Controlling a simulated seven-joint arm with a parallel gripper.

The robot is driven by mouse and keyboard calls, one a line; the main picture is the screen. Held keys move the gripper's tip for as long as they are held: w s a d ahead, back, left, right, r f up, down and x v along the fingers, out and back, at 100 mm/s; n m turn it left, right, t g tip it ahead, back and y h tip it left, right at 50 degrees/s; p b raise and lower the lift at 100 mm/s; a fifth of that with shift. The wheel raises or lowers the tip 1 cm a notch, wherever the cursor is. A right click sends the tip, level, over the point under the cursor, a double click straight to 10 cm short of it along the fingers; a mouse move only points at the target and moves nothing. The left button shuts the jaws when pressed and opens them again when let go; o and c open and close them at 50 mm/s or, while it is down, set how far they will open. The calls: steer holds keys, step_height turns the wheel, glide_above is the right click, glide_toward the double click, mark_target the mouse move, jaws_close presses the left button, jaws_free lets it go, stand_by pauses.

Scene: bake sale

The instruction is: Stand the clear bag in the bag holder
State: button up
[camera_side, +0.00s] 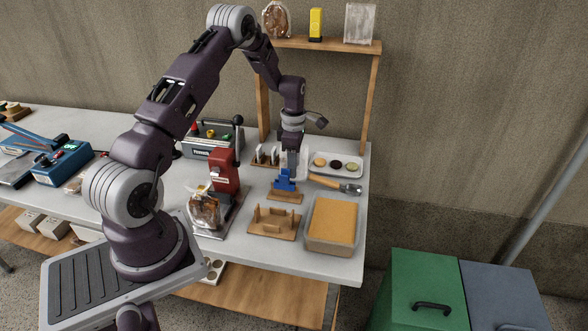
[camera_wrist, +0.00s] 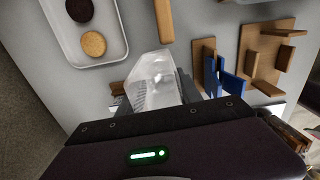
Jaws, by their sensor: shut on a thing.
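The clear bag (camera_wrist: 153,82) is crinkled and see-through, with faint print on it. My gripper (camera_side: 291,172) is shut on it, and the bag sticks out past the fingers in the wrist view. In the side view the bag hardly stands out beside the fingers. A wooden stand with upright pegs (camera_side: 273,222), which looks like the bag holder, is on the table in front of my gripper. It also shows at the upper right of the wrist view (camera_wrist: 252,56). The bag is apart from it.
A blue piece on a wooden base (camera_side: 285,181) stands close by my gripper. A tray of cookies (camera_side: 338,172) and a wooden-handled scoop (camera_side: 335,185) lie behind and right. A tan-topped tub (camera_side: 332,222), a red device (camera_side: 225,172) and a filled bag (camera_side: 207,210) are nearby.

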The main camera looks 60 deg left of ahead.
step_height(320, 180, up, 14)
steer(key=s+d, duration=1.3)
steer(key=s, duration=0.1)
steer(key=shift+m, duration=0.3)
steer(key=shift+w+a+f, duration=0.15)
steer(key=shift+f, duration=3.3)
steer(key=shift+w+a+f, duration=0.1)
steer(key=shift+f, duration=3.3)
steer(key=shift+f, duration=0.35)
steer(key=o, duration=0.8)
steer(key=shift+o, duration=0.2)
